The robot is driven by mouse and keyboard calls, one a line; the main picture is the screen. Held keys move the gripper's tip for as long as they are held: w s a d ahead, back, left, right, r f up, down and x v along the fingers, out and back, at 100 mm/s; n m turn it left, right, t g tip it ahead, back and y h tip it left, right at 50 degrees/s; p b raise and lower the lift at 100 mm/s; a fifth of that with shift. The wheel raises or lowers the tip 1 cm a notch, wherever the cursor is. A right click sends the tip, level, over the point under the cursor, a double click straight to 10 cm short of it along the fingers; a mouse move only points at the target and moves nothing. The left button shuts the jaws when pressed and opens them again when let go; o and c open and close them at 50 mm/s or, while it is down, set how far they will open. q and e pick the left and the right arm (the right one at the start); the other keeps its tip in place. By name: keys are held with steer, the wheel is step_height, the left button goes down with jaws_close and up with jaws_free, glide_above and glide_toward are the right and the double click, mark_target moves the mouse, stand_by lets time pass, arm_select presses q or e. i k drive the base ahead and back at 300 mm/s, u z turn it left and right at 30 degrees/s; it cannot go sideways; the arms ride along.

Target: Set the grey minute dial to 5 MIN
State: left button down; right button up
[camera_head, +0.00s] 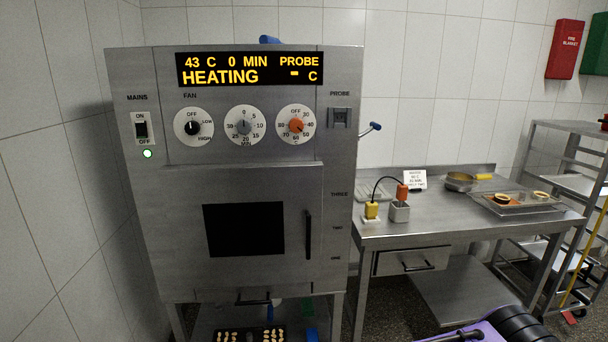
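The grey minute dial (245,126) is the middle of three round dials on the front of the steel oven (180,230). Its white face has numbers around it, with 0 at the top, 5 just right of it and MIN below. The knob's pointer is too small to read surely. The display (249,69) reads 43 C, 0 MIN, PROBE and HEATING. Neither gripper shows. A purple and black part of my arm shows at the bottom right, well away from the dial.
The fan dial (193,127) is left of the minute dial, and the orange temperature dial (296,125) is right of it. The mains switch (141,127) has a lit green lamp below. A steel table (450,226) stands right of the oven. The space before the dials looks clear.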

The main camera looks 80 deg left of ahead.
mark_target(244, 127)
steer(key=i, duration=2)
steer(key=u, duration=3.9)
steer(key=k, duration=0.55)
steer(key=z, duration=0.8)
steer(key=i, duration=1.35)
steer(key=u, duration=0.15)
